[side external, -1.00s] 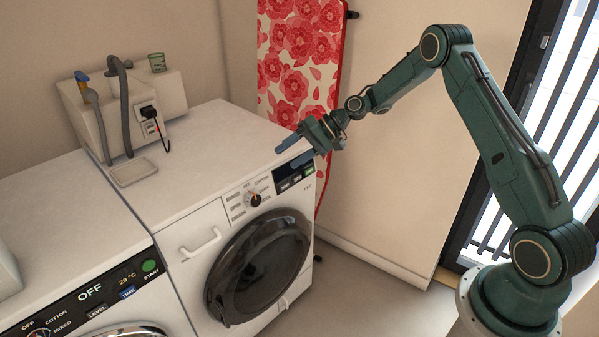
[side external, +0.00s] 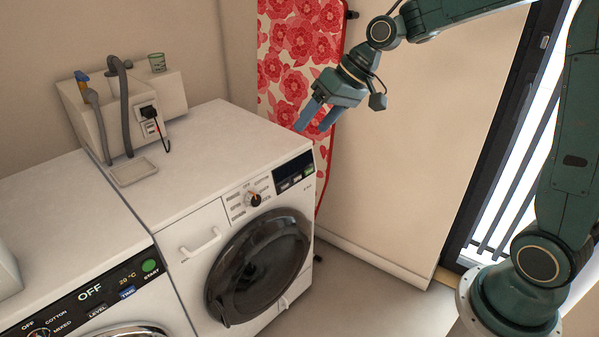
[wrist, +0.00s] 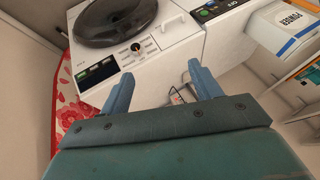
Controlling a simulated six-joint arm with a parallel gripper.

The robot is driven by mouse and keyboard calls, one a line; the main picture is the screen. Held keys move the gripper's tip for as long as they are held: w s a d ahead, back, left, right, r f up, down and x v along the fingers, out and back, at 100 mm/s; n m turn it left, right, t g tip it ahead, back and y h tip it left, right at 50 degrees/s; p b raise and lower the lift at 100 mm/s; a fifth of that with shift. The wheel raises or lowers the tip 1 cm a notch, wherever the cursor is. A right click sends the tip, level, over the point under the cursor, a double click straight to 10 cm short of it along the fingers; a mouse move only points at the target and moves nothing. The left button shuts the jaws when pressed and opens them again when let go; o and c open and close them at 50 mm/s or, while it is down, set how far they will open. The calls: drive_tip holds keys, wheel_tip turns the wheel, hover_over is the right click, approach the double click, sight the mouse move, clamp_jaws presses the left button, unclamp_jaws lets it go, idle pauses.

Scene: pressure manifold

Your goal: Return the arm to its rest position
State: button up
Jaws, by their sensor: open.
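My gripper (side external: 318,118) is open and empty. In the side external view it hangs in the air above the back right corner of the right-hand washing machine (side external: 203,174), in front of the red floral ironing board (side external: 300,62). Its two blue fingers are apart and point down to the left. In the wrist view the open fingers of my gripper (wrist: 158,88) show with nothing between them, and the machine (wrist: 165,50) with its dark round door lies beyond them. My upper arm runs off the top edge of the side external view.
A second machine (side external: 60,200) with a display reading OFF stands at the left. A white box with hoses and a plugged black cord (side external: 148,112) stands at the back. A box marked POWDER (wrist: 297,28) shows in the wrist view. The floor (side external: 365,285) at the right is clear.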

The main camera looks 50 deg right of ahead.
drive_tip(key=s+r+h, duration=0.1)
drive_tip(key=s+h, duration=0.1)
drive_tip(key=s, duration=1.1)
drive_tip(key=s+d+r+h, duration=0.1)
drive_tip(key=s+r+h, duration=0.1)
drive_tip(key=s, duration=1.1)
drive_tip(key=shift+n+t, duration=0.3)
drive_tip(key=shift+n, duration=0.1)
